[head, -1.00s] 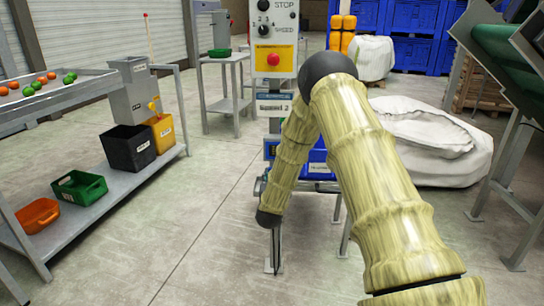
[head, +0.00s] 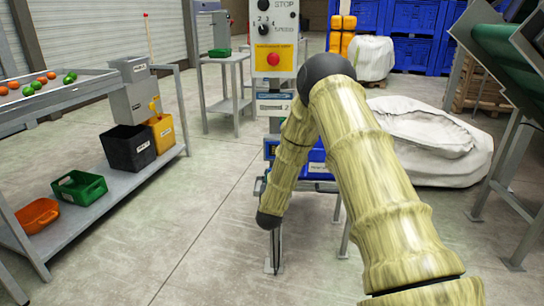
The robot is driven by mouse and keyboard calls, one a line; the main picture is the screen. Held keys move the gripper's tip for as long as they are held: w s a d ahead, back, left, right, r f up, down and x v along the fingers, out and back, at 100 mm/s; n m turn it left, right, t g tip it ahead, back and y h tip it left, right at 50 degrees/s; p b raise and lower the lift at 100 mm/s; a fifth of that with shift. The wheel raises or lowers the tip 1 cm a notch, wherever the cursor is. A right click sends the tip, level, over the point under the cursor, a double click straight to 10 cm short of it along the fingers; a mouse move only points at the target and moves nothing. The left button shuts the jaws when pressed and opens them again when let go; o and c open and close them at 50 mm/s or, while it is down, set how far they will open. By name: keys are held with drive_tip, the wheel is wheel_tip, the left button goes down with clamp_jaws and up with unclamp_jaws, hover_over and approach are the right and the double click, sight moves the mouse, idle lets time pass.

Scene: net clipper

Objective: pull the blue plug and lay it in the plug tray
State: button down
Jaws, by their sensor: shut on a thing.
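My arm crosses the middle of the head view and bends down in front of the control post. My gripper is hidden behind my arm, so its fingers and anything in them do not show. The blue plug cannot be made out.
The control panel (head: 273,40) has a red button on yellow. A shelf rack (head: 100,195) at left holds black, yellow, green and orange bins. A white sack (head: 430,140) lies at right, near a conveyor frame (head: 510,170). Floor at centre left is clear.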

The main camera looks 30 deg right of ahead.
drive_tip(key=shift+f, duration=0.55)
idle(0.4)
drive_tip(key=c, duration=0.9)
unclamp_jaws()
drive_tip(key=shift+s+a, duration=0.3)
drive_tip(key=shift+s, duration=0.1)
drive_tip(key=v, duration=2)
